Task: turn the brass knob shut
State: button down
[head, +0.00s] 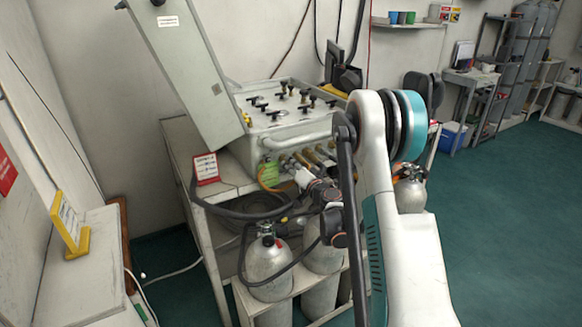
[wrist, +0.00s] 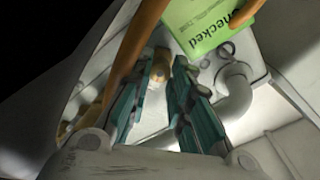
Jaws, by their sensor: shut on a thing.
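The brass knob (wrist: 160,74) shows in the wrist view as a small brass-coloured piece between the tips of my gripper (wrist: 166,72). The two teal fingers stand either side of it, and my gripper is shut on it. The fingers cover part of the knob, so its turned position cannot be told. In the head view my wrist and gripper reach the front of the grey air panel (head: 290,128), low down near a row of brass fittings. My arm hides much of that spot, and I cannot pick out the gripped knob there.
The panel's lid (head: 178,65) is raised. A red-and-white card (head: 206,168) and gas cylinders (head: 268,265) are near.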

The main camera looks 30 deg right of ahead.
jog(key=m, duration=0.5)
jog(key=shift+m, duration=0.4)
jog(key=shift+d, duration=0.1)
dwell(0.3)
jog(key=c, duration=1.7)
grip_release()
jog(key=shift+s, duration=0.1)
jog(key=s, duration=0.7)
jog(key=shift+s, duration=0.2)
jog(key=shift+d, duration=0.1)
